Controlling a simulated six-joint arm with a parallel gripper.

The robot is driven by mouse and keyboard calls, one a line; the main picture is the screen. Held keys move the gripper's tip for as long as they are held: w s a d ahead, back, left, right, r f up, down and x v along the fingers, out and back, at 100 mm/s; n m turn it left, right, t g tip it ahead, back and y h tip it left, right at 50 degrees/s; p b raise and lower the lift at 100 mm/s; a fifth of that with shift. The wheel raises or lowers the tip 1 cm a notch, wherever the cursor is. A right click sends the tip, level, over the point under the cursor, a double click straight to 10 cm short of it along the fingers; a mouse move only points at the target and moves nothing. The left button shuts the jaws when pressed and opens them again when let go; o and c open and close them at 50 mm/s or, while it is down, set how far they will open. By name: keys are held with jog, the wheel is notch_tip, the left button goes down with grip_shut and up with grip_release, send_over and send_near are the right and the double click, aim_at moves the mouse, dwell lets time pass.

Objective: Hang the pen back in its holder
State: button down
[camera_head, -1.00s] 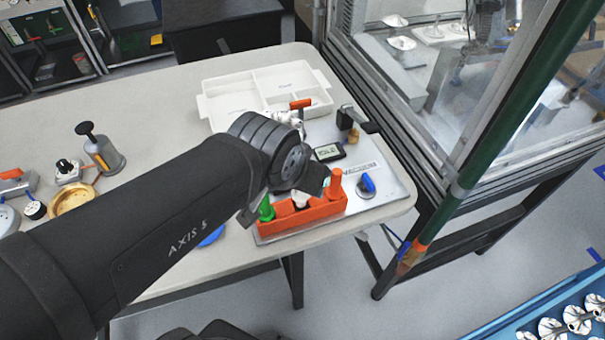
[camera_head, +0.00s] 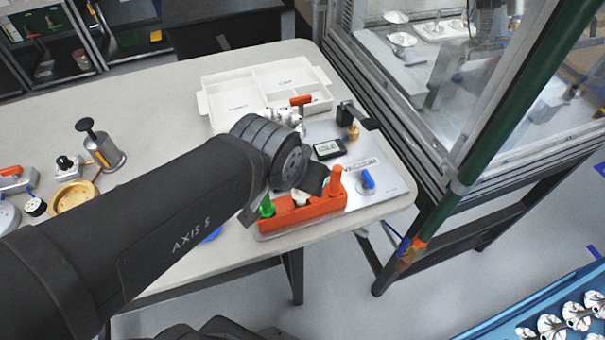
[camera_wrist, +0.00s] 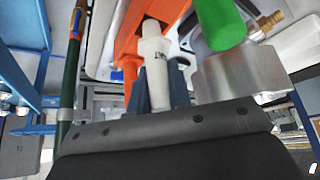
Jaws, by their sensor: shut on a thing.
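The white pen (camera_wrist: 154,62) stands between the two dark fingers of my gripper (camera_wrist: 158,88) in the wrist view, and the gripper is shut on it. Its far end reaches the orange holder (camera_wrist: 126,46), between orange parts; I cannot tell whether it is seated. In the head view the orange holder (camera_head: 318,211) lies at the table's front right, and a bit of white (camera_head: 300,198) shows at its middle. My wrist hides the fingers there. A green pen (camera_head: 266,207) and an orange pen (camera_head: 336,181) stand upright at the holder's ends.
A blue-handled part (camera_head: 368,180) stands right of the holder. A small display (camera_head: 328,149) and a clamp (camera_head: 352,118) stand behind it, with a white divided tray (camera_head: 222,120) beyond. A green pole (camera_head: 490,130) and a glazed enclosure rise to the right.

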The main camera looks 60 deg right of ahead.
jog(key=shift+f, duration=0.45)
dwell(0.3)
jog(key=c, duration=0.8)
grip_release()
jog(key=shift+o, duration=0.2)
jog(key=shift+r, duration=4.05)
jog(key=shift+f, duration=0.1)
jog(key=shift+f, duration=3.7)
jog(key=shift+r, duration=0.1)
